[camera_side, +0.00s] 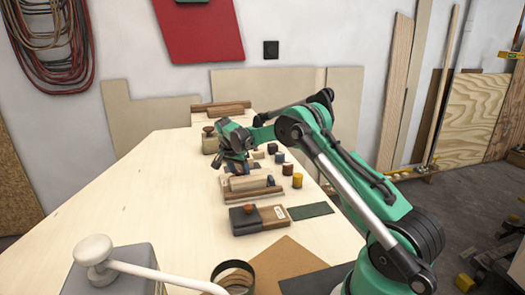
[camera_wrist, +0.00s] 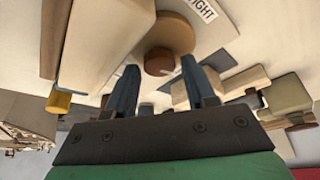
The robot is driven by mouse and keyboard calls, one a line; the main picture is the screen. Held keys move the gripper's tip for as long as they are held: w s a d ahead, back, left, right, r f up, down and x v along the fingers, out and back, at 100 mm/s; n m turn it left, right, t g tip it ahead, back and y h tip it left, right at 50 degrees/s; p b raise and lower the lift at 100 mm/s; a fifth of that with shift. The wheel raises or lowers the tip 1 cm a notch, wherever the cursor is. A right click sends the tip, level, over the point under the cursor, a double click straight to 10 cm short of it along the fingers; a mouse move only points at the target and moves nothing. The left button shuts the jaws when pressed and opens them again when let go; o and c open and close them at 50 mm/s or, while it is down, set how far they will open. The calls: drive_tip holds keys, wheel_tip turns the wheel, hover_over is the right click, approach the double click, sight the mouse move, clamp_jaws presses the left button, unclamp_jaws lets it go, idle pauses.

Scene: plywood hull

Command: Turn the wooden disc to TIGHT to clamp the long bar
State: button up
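The wooden disc (camera_wrist: 172,34) shows in the wrist view with a darker round knob (camera_wrist: 159,62) at its near edge. A white label reading TIGHT (camera_wrist: 200,9) lies beside it to the upper right. A long pale bar (camera_wrist: 105,45) runs to the left of the disc; a pale wooden bar (camera_side: 250,183) also shows in the side view, on a brown base. My gripper (camera_wrist: 159,66) is open, its two dark fingers apart on either side of the knob. I cannot tell whether they touch it. In the side view my gripper (camera_side: 237,168) is low over the fixture and hides the disc.
A dark box with an orange knob (camera_side: 244,219) and a labelled brown block stand in front, beside a green strip (camera_side: 310,211). Several small cylinders, one yellow (camera_side: 297,181), stand right of the fixture. A jar (camera_side: 209,141) stands behind.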

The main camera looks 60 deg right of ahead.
clamp_jaws()
drive_tip(key=shift+n, duration=0.3)
drive_tip(key=n, duration=0.2)
drive_tip(key=n+t, duration=0.1)
drive_tip(key=shift+s+n+t+y, duration=0.15)
drive_tip(key=shift+n+t+y, duration=0.15)
drive_tip(key=shift+n, duration=0.1)
drive_tip(key=n+t, duration=0.1)
drive_tip(key=n, duration=0.2)
drive_tip(key=shift+s+d+n+y, duration=0.1)
drive_tip(key=shift+n+y, duration=0.2)
drive_tip(key=shift+y, duration=0.1)
drive_tip(key=n+t+y, duration=0.1)
drive_tip(key=n, duration=0.3)
drive_tip(key=shift+d, duration=0.1)
drive_tip(key=shift+n+y, duration=0.8)
drive_tip(key=shift+n, duration=0.9)
drive_tip(key=shift+o, duration=0.2)
unclamp_jaws()
